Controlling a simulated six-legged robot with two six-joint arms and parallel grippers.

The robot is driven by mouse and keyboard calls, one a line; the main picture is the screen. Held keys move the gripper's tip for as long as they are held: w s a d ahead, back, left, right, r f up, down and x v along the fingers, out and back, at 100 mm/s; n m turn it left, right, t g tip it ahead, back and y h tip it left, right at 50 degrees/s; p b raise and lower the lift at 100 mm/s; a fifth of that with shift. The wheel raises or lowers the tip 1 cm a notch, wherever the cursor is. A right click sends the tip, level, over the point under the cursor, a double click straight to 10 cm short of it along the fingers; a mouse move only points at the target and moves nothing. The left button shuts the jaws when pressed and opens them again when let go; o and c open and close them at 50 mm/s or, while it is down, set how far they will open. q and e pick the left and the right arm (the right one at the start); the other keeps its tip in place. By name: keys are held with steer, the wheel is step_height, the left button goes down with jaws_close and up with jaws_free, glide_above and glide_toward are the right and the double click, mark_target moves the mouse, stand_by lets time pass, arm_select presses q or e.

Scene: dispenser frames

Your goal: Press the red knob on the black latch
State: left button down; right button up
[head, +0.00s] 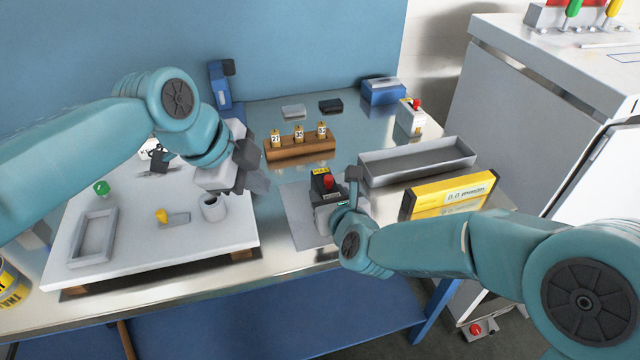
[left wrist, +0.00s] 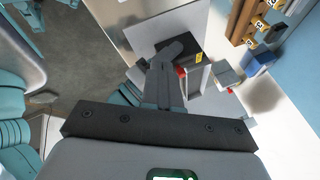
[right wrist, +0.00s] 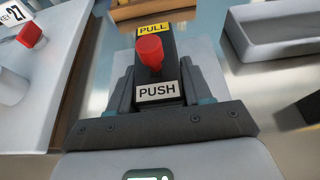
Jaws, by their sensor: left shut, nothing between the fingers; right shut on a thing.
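The black latch (head: 321,190) stands on a grey plate (head: 298,220) near the front of the metal bench. It has a yellow PULL label and a white PUSH label. Its red knob (head: 328,181) rises from the top; the right wrist view shows the knob (right wrist: 150,48) clear of any finger. My right gripper (right wrist: 158,88) is shut on the latch body, with a finger on each side. My left gripper (head: 257,178) is shut and empty, above the white board left of the latch. In the left wrist view, its fingers (left wrist: 165,82) partly cover the latch.
A wooden rack (head: 300,148) with several yellow numbered pieces stands behind the latch. A grey tray (head: 418,163) and a yellow display box (head: 450,195) lie to the right. The white board (head: 160,255) holds a cup and small fixtures. Another red knob (right wrist: 30,34) shows at left in the right wrist view.

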arm_select(q)
steer(key=n+t+h, duration=0.1)
glide_toward(329, 183)
steer(key=s+a+r, duration=0.2)
steer(key=s, duration=0.1)
arm_select(e)
steer(key=shift+s, duration=0.1)
arm_select(q)
steer(key=shift+w+f, duration=0.2)
steer(key=shift+f, duration=0.05)
steer(key=x, duration=1)
steer(key=shift+d+r, duration=0.1)
steer(key=shift+d, duration=0.05)
steer(key=shift+w, duration=0.1)
steer(key=w, duration=0.1)
steer(key=w+a, duration=0.1)
steer(key=w, duration=0.1)
steer(key=shift+w, duration=0.15)
steer(key=shift+a, duration=0.1)
